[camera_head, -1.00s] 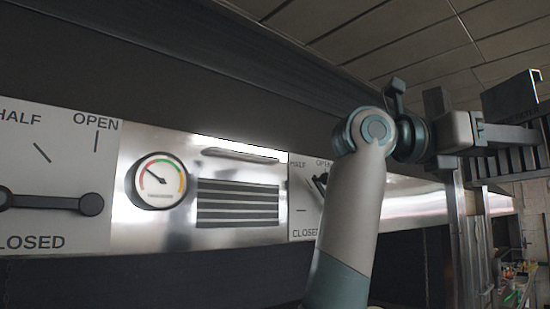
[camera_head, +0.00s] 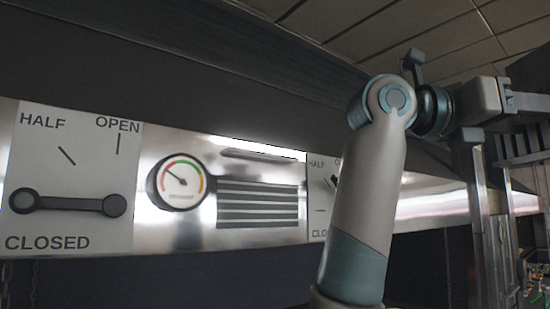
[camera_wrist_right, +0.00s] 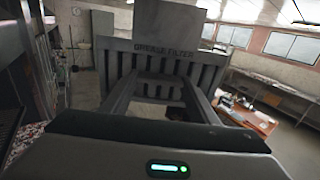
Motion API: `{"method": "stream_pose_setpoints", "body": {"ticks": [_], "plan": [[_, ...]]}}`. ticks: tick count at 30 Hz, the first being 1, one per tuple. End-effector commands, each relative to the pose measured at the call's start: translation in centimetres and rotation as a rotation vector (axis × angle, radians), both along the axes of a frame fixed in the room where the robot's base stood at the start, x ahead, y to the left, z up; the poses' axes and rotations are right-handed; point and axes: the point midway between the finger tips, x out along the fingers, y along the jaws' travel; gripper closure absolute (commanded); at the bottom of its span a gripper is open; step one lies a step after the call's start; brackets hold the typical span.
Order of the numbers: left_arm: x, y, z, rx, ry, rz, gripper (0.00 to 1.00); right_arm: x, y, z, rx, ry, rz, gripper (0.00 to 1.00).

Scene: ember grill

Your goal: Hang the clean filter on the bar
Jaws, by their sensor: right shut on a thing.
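The grease filter (camera_wrist_right: 162,62), a dark slatted panel labelled "GREASE FILTER", fills the middle of the right wrist view. My right gripper (camera_wrist_right: 162,88) is shut on it, with its two fingers reaching to the slatted face. In the head view, the right gripper (camera_head: 520,103) is at the right edge, and only part of the filter (camera_head: 538,140) shows there, cut off by the frame. Whether the filter is clean I cannot tell. I cannot make out the bar in either view. My left gripper is not in view.
A steel hood front spans the head view, with a gauge (camera_head: 181,183), a vent (camera_head: 258,204) and a damper lever (camera_head: 70,203) at CLOSED. My right arm hides part of a second dial panel (camera_head: 319,205). The right wrist view shows a cluttered table (camera_wrist_right: 245,118) at right.

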Motion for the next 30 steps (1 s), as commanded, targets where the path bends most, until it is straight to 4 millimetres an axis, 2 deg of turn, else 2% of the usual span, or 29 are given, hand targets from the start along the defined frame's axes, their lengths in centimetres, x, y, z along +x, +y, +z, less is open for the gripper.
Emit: {"method": "stream_pose_setpoints", "body": {"ticks": [20, 26, 30], "plan": [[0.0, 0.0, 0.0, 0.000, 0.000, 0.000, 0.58, -0.5, -0.1, 0.1, -0.002, -0.001, -0.019, 0.81], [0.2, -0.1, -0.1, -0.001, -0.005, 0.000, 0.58, -3.5, -0.8, 0.0, -0.002, -0.002, -0.126, 0.81], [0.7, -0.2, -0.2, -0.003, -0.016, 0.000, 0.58, -7.6, -1.2, -0.2, -0.002, -0.001, -0.274, 0.81]]}}
